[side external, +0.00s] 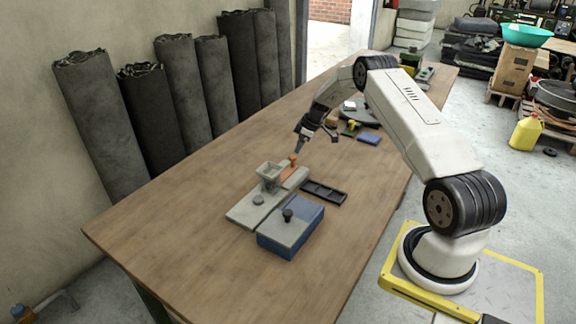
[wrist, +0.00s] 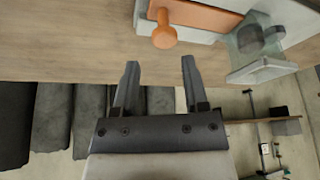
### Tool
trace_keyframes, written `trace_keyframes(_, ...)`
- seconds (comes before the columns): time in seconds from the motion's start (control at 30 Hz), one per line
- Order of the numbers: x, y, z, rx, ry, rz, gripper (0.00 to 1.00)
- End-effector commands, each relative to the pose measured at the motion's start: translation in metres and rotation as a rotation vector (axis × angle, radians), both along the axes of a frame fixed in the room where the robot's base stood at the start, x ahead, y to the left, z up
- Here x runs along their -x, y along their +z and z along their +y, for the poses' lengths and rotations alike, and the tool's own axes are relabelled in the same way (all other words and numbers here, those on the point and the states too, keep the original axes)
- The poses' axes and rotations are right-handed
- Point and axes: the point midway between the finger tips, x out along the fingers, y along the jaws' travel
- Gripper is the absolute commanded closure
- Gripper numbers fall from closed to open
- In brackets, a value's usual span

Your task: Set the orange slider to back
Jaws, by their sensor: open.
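The orange slider (side external: 291,172) lies on a pale grey base plate (side external: 244,213), at the plate's far right part beside a grey hopper (side external: 270,174). Its upright knob (side external: 293,158) stands at its far end. In the wrist view the slider (wrist: 205,17) is a flat orange strip at the top, with the round knob (wrist: 163,37) at its left end. My gripper (side external: 316,146) is just beyond and above the knob in the side view. In the wrist view my gripper (wrist: 160,65) is open and empty, its fingers pointing towards the knob, which sits apart from both.
A blue box (side external: 291,232) with a black knob and a black tray (side external: 324,192) stand close by on the wooden table (side external: 165,206). The table's left side is clear; dark rolls (side external: 105,115) lean on the wall.

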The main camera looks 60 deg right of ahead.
Motion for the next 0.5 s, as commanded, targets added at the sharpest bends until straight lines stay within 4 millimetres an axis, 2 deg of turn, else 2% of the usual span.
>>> trace_keyframes(0.2, 0.009, 0.022, -0.004, 0.001, 0.0, 0.0, 0.43)
trace_keyframes(0.5, 0.013, 0.031, -0.005, 0.0, 0.0, 0.001, 0.43)
